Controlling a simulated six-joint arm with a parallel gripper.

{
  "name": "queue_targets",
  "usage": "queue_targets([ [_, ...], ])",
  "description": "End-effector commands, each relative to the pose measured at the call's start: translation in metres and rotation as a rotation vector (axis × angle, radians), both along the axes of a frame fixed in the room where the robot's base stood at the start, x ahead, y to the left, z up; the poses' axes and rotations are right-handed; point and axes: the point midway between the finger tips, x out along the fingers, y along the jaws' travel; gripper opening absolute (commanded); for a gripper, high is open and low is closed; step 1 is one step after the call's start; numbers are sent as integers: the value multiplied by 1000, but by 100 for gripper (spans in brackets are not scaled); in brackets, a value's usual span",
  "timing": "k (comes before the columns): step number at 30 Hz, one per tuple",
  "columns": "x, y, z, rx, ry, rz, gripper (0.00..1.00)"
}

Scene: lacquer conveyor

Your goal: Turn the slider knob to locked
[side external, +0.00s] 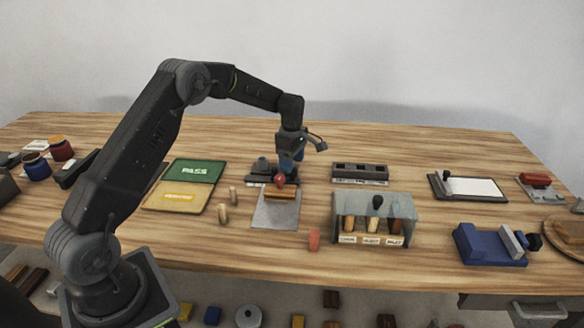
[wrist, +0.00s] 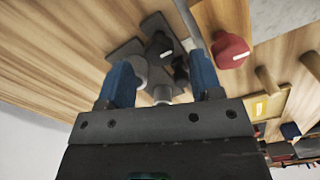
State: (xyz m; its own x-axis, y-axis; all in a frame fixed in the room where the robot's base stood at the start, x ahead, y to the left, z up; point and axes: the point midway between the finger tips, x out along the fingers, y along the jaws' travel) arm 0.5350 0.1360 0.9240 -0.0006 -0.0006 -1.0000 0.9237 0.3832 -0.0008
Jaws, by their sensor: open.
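My gripper (side external: 289,163) is open, with its blue fingers pointing down over the middle of the table. In the wrist view my gripper (wrist: 160,60) has its two fingers apart. Between and beyond them is a dark knob (wrist: 158,48) with a white mark, on a grey plate, with grey cylindrical parts beside it. I cannot tell whether a finger touches these parts. In the side view the dark fixture (side external: 262,170) is behind and left of the fingers, partly hidden. A red knob (side external: 280,180) shows just below the fingers. No locked marking is readable.
A wooden block (side external: 284,195) lies on a grey plate (side external: 274,215) in front. A slotted dark block (side external: 360,172) and a grey sorting rack (side external: 415,208) stand right.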

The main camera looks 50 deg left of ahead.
Motion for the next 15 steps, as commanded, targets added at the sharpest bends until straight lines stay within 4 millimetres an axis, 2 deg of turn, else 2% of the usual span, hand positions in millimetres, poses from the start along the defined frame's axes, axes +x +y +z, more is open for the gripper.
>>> queue_targets([
  [3, 0, 0, -15, 0, 1, 0, 59],
  [6, 0, 0, -21, 0, 0, 0, 59],
  [15, 0, 0, -25, 0, -1, -1, 59],
])
